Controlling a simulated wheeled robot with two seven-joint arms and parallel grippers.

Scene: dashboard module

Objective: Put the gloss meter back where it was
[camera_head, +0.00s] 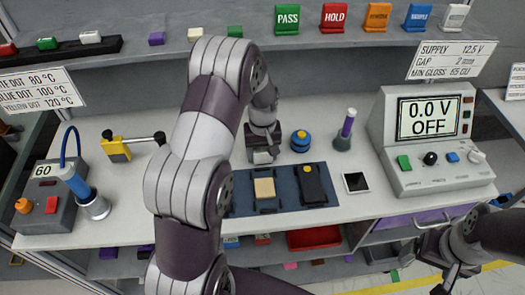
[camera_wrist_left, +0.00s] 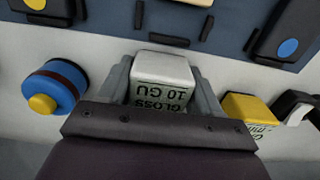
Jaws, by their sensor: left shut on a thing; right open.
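The gloss meter (camera_wrist_left: 163,78) is a small pale grey block with a readout of "GLOSS 10 GU" in the left wrist view. My left gripper (camera_head: 263,156) is shut on it, with a finger on each side. It is over the white bench just behind the navy mat (camera_head: 290,200); I cannot tell whether the meter touches the bench. In the head view the meter is mostly hidden by the gripper. My right gripper (camera_head: 456,279) is open and empty at the lower right, in front of the bench.
The mat holds a beige block (camera_head: 264,188) and a black device (camera_head: 312,184). A blue puck (camera_head: 300,141) with a yellow top stands right of my left gripper. A yellow gauge (camera_head: 116,149) lies left. The purple-handled tool (camera_head: 347,125) and power supply (camera_head: 430,140) stand right.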

